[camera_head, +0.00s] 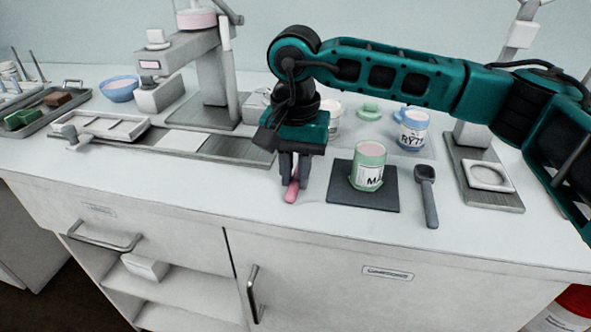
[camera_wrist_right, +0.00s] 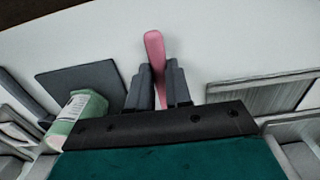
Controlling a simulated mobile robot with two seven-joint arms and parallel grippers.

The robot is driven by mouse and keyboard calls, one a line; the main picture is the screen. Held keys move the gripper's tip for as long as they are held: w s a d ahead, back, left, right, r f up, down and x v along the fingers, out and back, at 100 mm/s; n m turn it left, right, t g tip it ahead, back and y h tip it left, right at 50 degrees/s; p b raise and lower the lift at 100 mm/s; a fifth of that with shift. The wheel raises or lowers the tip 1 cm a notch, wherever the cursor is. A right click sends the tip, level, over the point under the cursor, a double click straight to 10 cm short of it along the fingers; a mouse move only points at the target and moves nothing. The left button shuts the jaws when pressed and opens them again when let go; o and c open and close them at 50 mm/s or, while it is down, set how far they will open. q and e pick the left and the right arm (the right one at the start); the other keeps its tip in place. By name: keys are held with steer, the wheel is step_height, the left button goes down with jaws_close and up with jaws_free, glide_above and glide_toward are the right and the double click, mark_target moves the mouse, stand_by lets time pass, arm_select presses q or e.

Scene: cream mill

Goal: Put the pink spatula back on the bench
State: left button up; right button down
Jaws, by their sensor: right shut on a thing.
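The pink spatula (camera_head: 292,190) is at the front part of the white bench (camera_head: 240,205), between the fingers of my right gripper (camera_head: 294,172). In the right wrist view the spatula's rounded pink end (camera_wrist_right: 154,48) sticks out past the fingertips of the right gripper (camera_wrist_right: 160,85), which is shut on it. The gripper points down at the bench top. The spatula is at or very near the surface; I cannot tell whether it touches. Its other end is hidden by the gripper. My left gripper is not in view.
Right of the gripper, a green labelled jar (camera_head: 369,168) stands on a dark mat (camera_head: 345,190), with a dark grey scoop (camera_head: 427,195) beside it. A grey stand base (camera_head: 250,152) is to the left. The bench's front strip is clear.

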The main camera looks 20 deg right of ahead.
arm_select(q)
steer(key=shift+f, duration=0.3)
arm_select(e)
steer(key=shift+f, duration=0.25)
steer(key=c, duration=1)
jaws_free()
steer(key=shift+o, duration=0.2)
